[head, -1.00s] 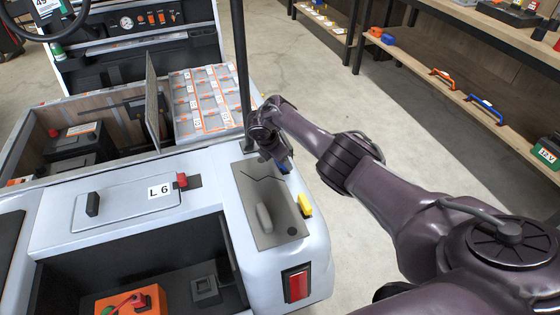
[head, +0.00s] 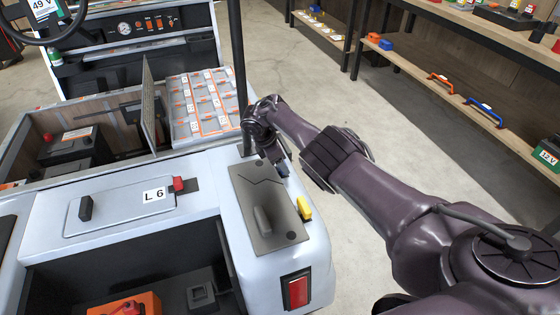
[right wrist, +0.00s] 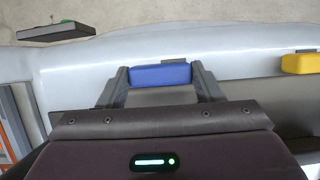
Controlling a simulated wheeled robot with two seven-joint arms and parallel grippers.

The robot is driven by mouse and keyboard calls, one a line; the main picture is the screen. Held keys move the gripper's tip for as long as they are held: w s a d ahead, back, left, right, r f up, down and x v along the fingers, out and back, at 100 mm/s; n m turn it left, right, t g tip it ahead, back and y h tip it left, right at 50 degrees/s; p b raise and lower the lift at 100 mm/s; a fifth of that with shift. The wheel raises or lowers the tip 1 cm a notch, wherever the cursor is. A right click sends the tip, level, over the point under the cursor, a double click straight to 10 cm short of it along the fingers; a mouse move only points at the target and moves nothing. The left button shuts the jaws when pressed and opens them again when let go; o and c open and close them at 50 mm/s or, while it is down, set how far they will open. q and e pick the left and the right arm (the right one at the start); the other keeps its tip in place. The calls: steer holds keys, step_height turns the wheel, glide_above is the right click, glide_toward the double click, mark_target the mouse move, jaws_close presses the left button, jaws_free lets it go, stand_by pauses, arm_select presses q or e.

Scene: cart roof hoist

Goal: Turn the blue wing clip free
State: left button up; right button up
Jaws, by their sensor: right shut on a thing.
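The blue wing clip (right wrist: 160,74) sits between the two fingers of my right gripper (right wrist: 161,82), which touch its ends in the right wrist view. In the head view my right gripper (head: 276,160) points down at the far right edge of the grey plate, and only a small part of the blue clip (head: 282,170) shows beside it. A yellow wing clip (head: 304,208) stands on the same plate edge, nearer to me. It also shows in the right wrist view (right wrist: 300,63). My left gripper is not in view.
The grey plate (head: 250,190) with a dark handle (head: 262,221) lies on the white cart body (head: 230,240). A black post (head: 238,70) rises close by my right wrist. A lid marked L 6 (head: 125,210) is to the left.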

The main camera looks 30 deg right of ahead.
mark_target(272, 171)
steer(key=o, duration=1)
steer(key=shift+r, duration=0.1)
steer(key=shift+a+r, duration=0.1)
steer(key=shift+r, duration=0.25)
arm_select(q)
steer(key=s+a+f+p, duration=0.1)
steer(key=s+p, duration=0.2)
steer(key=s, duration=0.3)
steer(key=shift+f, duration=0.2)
arm_select(e)
steer(key=v, duration=0.7)
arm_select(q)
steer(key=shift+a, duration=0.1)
arm_select(e)
steer(key=shift+f, duration=0.1)
